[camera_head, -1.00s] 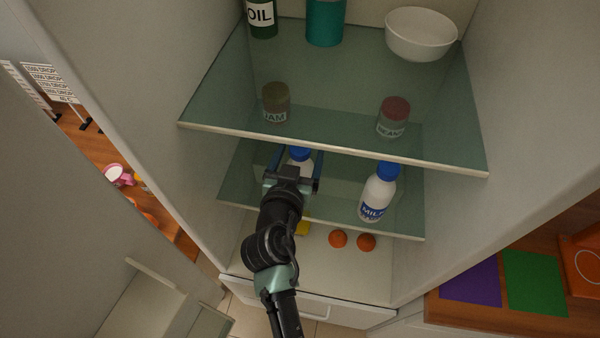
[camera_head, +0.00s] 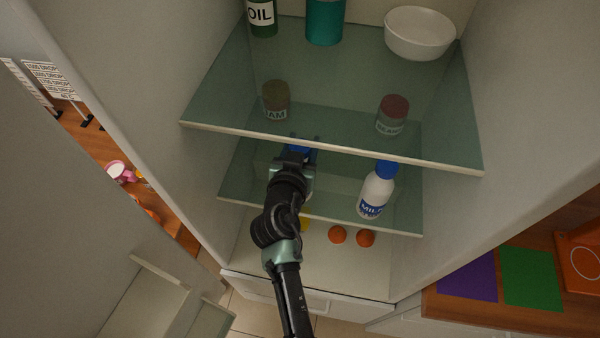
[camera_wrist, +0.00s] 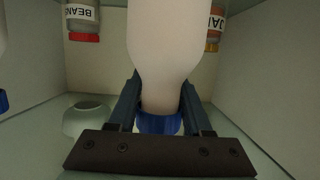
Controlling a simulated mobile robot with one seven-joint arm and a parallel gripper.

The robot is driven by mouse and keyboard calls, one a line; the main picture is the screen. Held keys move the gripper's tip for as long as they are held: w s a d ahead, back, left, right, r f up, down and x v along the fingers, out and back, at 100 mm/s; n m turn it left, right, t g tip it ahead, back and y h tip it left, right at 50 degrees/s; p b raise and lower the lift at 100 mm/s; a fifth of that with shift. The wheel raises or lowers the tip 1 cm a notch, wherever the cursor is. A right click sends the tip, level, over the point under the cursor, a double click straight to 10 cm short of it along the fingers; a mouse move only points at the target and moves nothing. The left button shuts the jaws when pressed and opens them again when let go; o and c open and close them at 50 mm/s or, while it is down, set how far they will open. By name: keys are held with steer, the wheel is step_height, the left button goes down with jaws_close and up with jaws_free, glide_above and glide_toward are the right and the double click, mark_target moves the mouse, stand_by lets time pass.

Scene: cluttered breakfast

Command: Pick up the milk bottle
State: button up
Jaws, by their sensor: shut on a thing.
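A white bottle with a blue cap (camera_wrist: 165,45) fills the upper middle of the wrist view, where it appears upside down. My gripper (camera_wrist: 160,108) is shut on its neck, one finger on each side, just by the cap. In the head view my gripper (camera_head: 301,147) reaches under the upper glass shelf, and only a bit of blue shows there; the arm hides the bottle's body. No label shows on the held bottle. A second white bottle with a blue cap, labelled MILK (camera_head: 374,192), stands upright to the right on the lower glass shelf.
Cabinet walls flank both sides.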

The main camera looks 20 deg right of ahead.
jaws_close()
stand_by(0.6)
steer(key=shift+r, duration=0.1)
stand_by(0.3)
steer(key=shift+r, duration=0.1)
